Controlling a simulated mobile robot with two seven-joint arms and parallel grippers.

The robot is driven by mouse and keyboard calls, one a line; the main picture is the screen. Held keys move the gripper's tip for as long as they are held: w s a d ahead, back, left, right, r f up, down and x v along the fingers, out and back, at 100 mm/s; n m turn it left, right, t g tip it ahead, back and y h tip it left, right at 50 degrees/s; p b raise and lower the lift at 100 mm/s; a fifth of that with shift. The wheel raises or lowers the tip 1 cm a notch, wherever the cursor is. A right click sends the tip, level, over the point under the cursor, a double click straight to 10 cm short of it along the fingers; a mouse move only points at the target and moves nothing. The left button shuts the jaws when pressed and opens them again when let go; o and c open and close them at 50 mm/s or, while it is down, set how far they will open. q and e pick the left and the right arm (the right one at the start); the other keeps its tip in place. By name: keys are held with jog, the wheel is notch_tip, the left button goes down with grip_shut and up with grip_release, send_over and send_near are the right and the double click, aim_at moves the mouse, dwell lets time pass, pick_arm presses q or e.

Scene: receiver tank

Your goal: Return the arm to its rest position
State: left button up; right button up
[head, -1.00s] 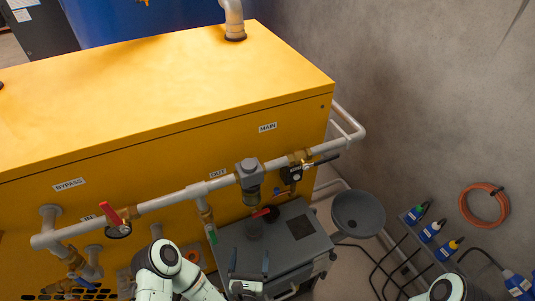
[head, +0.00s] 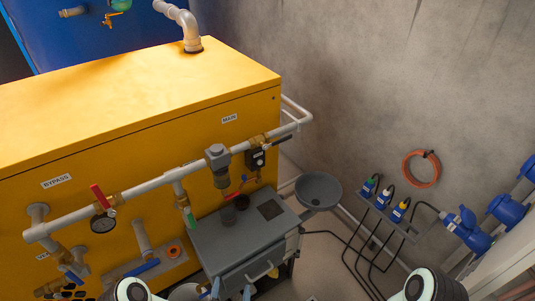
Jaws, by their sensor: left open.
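My left gripper (head: 232,291) shows only at the bottom edge, in front of the grey cart (head: 215,240). Its two fingertips are apart, with nothing seen between them; the rest is cut off. A rounded white and dark link of my left arm (head: 132,290) shows to its left. A similar link of my right arm (head: 422,286) shows at the bottom right; the right gripper is out of frame.
The yellow cabinet (head: 130,110) carries grey pipework (head: 150,187) with a red-handled valve (head: 101,196).

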pick_arm(q)
jog(key=s+a+f+m+g+h, duration=0.1)
jog(key=s+a+f+m+g, duration=0.1)
jog(key=s+f+m+g, duration=0.85)
jog(key=s+a+f+m+g+h, duration=0.3)
jog(key=s+m, duration=0.5)
jog(key=m, duration=0.8)
jog(key=s+d+r+g+p, duration=0.2)
jog(key=r+p, duration=0.6)
jog(key=s+d+r+g+p, duration=0.1)
jog(key=s+r+p, duration=0.1)
jog(key=r+p, duration=0.6)
jog(key=shift+s+d+r+g+y+p, duration=0.2)
jog(key=shift+d+r+g+y+p, duration=0.15)
jog(key=shift+r, duration=0.25)
pick_arm(e)
jog(key=s+a+r+g, duration=0.2)
jog(key=s+r, duration=0.1)
jog(key=r, duration=1.3)
jog(key=shift+s+a+r+n+y, duration=0.15)
jog(key=shift+s+r+n+y, duration=0.05)
jog(key=shift+n+y, duration=0.1)
pick_arm(q)
jog(key=shift+m, duration=0.25)
